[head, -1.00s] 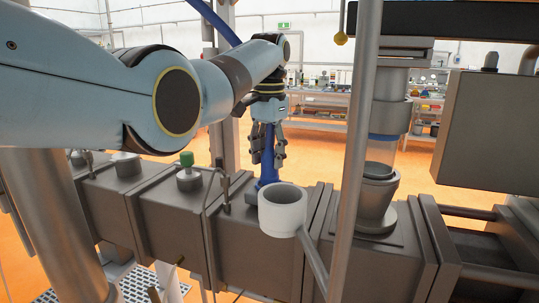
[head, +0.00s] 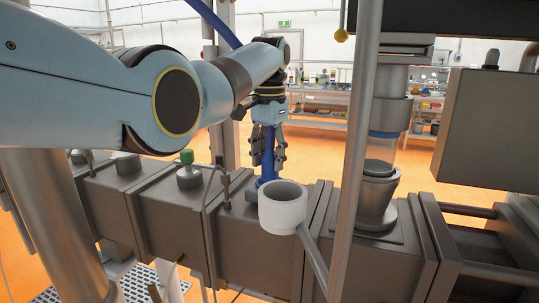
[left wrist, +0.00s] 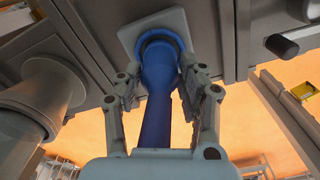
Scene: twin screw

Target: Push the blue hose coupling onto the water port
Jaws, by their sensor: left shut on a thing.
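The blue hose coupling (head: 267,168) stands upright on top of the grey barrel housing, behind the white cup. My left gripper (head: 267,160) comes down from above and is shut on it. In the left wrist view the coupling (left wrist: 158,75) runs between the two fingers of my left gripper (left wrist: 160,80). Its wide collar meets a square light plate (left wrist: 125,35) on the machine. The water port itself is hidden by the collar, so how far the coupling sits on it cannot be told. My right gripper is not in view.
A white cup-like funnel (head: 283,206) on a slanted rod stands in front of the coupling. A metal post (head: 352,150) and a feed throat (head: 378,190) stand to the right. A green-capped fitting (head: 188,170) is to the left. A blue hose (head: 214,18) hangs above.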

